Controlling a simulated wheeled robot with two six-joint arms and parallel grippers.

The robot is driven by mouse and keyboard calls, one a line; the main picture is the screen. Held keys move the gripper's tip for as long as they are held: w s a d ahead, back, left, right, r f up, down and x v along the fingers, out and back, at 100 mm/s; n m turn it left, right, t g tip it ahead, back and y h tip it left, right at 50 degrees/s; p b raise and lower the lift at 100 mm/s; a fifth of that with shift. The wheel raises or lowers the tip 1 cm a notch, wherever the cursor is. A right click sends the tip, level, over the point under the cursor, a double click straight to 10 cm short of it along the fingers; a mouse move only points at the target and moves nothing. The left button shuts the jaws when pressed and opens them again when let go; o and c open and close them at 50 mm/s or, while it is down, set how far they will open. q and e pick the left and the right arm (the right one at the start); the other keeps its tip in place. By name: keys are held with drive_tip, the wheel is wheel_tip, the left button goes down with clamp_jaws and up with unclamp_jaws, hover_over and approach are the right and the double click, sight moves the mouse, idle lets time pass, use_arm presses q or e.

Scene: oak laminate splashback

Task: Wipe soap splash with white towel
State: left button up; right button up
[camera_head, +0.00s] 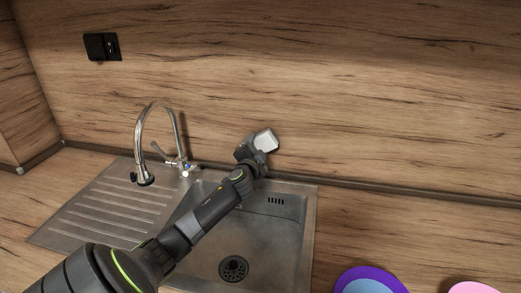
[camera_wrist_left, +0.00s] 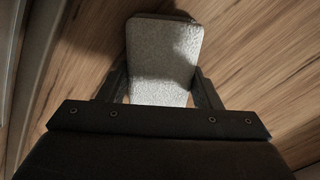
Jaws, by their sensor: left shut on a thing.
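The white towel (camera_head: 265,141) shows in the head view as a small folded pad at the wooden splashback (camera_head: 380,110), just above the back of the sink. My left gripper (camera_head: 256,149) is shut on it. In the left wrist view the towel (camera_wrist_left: 163,60) is a pale, textured rectangle between the two fingers of my left gripper (camera_wrist_left: 160,90), with wood grain behind it. Whether the towel touches the splashback I cannot tell. I see no soap splash in either view. My right gripper is not in view.
The steel sink (camera_head: 305,215) with its drainer lies below my left arm. A curved tap (camera_head: 142,125) stands left of the gripper. A black socket (camera_head: 102,46) is on the wall at upper left. A purple-rimmed item (camera_head: 345,278) and a pink item (camera_head: 472,287) lie at lower right.

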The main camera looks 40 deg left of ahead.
use_arm(q)
drive_tip(key=shift+w+d+r, duration=0.25)
drive_tip(key=shift+w+d, duration=0.25)
drive_tip(key=shift+d, duration=0.35)
drive_tip(key=shift+w+d+f, duration=0.1)
drive_tip(key=shift+w+d, duration=0.3)
drive_tip(key=shift+d, duration=0.4)
drive_tip(key=shift+w+d+r, duration=0.1)
drive_tip(key=shift+w+d, duration=0.35)
drive_tip(key=shift+d, duration=0.4)
drive_tip(key=shift+w+d+f, duration=0.1)
drive_tip(key=shift+w+d, duration=0.3)
drive_tip(key=shift+d, duration=0.4)
drive_tip(key=shift+w+d+b, duration=0.65)
drive_tip(key=shift+w+d, duration=0.05)
drive_tip(key=shift+d, duration=0.7)
drive_tip(key=shift+r, duration=0.2)
drive_tip(key=shift+a, duration=0.15)
